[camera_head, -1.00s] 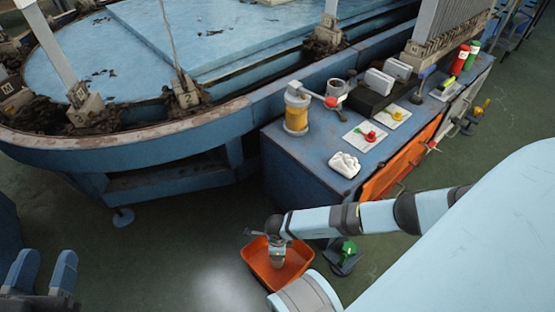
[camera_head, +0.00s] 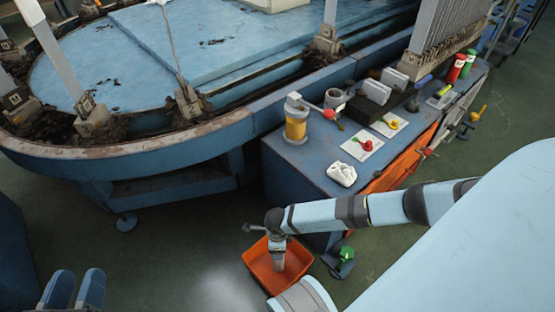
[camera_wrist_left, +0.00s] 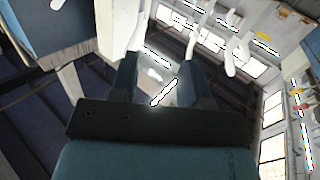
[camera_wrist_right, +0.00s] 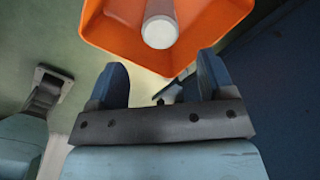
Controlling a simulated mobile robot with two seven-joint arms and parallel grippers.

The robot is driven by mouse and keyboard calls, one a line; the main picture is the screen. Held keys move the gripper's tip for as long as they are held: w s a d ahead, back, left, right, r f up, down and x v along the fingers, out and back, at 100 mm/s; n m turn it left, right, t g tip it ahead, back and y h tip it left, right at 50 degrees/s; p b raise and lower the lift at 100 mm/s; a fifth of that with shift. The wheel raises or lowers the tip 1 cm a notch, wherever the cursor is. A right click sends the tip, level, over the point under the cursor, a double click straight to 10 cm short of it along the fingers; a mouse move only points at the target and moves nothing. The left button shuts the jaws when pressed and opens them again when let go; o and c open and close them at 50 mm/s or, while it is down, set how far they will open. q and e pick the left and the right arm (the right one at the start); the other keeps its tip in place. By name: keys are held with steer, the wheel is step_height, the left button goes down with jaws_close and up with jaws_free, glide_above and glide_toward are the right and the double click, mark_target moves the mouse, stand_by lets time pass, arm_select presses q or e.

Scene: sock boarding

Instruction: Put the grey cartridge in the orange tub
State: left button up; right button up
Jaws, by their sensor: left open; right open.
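The orange tub (camera_head: 256,270) is on the floor in front of the blue cabinet, under the end of my right arm. It also fills the top of the right wrist view (camera_wrist_right: 110,30). A pale grey cylinder (camera_wrist_right: 160,30), which looks like the grey cartridge, is in the tub with one round end facing the camera. My right gripper (camera_wrist_right: 161,66) is open near the tub, its fingers apart from the cylinder. In the head view I cannot make out its fingers. My left gripper (camera_head: 75,280) is open and empty at the lower left, far from the tub; it also shows in the left wrist view (camera_wrist_left: 157,65).
The blue cabinet (camera_head: 310,175) holds a yellow jar (camera_head: 296,125), a white crumpled item (camera_head: 342,174), grey blocks (camera_head: 376,91) and red and green cylinders (camera_head: 457,68). A green-knobbed item (camera_head: 346,254) stands right of the tub. The floor left of the tub is clear.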

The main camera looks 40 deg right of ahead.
arm_select(q)
steer(key=shift+s+d+f+n+g+p, duration=0.1)
steer(key=shift+s+d+n+g+p, duration=0.2)
steer(key=shift+s+n+g+p, duration=0.25)
arm_select(e)
steer(key=shift+r, duration=2.1)
